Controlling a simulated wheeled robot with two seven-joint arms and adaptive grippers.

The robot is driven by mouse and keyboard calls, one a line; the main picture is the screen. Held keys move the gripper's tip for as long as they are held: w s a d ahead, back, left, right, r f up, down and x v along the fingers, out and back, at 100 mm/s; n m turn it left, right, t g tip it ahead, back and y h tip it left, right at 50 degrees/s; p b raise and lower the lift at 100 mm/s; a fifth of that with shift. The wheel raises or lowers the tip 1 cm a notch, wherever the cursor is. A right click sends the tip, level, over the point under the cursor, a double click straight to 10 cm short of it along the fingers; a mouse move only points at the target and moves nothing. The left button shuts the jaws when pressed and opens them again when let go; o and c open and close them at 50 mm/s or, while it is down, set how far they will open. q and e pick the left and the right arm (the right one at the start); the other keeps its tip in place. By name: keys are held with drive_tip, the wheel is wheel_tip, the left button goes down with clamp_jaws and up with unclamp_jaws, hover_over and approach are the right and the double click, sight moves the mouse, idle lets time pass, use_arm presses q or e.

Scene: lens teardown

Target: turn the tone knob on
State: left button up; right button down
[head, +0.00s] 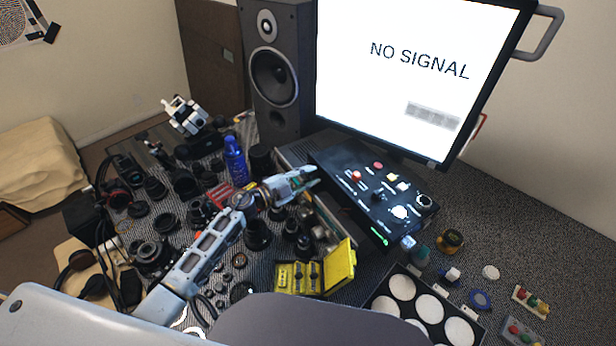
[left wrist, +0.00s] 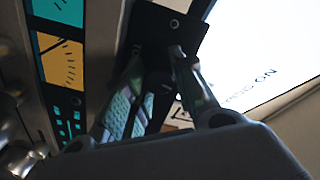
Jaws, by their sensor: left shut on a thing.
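My left gripper (head: 308,180) reaches in from the left to the left end of the black control box below the monitor. In the left wrist view its two fingers (left wrist: 160,68) point at a dark panel (left wrist: 158,30) with screws. It is shut on what seems to be the tone knob, a small dark part largely hidden between the fingers; its setting cannot be read. The control box (head: 345,160) has several red, white and yellow controls on top and a lit green strip. My right gripper is not in view.
The monitor (head: 400,60) reads "NO SIGNAL". A speaker (head: 275,110) stands behind left. A blue bottle (head: 236,163), several lenses and an open yellow case (head: 341,268) crowd the table around my left arm. Teal and yellow dials (left wrist: 60,65) show beside the fingers.

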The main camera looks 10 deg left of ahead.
use_arm(q)
drive_tip(key=m+b, duration=0.1)
drive_tip(key=m, duration=0.3)
drive_tip(key=shift+f+m+b, duration=0.15)
drive_tip(key=shift+m+b, duration=0.15)
drive_tip(key=shift+f+m+b, duration=0.1)
drive_tip(key=shift+m+b, duration=0.5)
drive_tip(key=shift+m, duration=0.6)
drive_tip(key=shift+m+b, duration=0.6)
drive_tip(key=shift+m, duration=0.9)
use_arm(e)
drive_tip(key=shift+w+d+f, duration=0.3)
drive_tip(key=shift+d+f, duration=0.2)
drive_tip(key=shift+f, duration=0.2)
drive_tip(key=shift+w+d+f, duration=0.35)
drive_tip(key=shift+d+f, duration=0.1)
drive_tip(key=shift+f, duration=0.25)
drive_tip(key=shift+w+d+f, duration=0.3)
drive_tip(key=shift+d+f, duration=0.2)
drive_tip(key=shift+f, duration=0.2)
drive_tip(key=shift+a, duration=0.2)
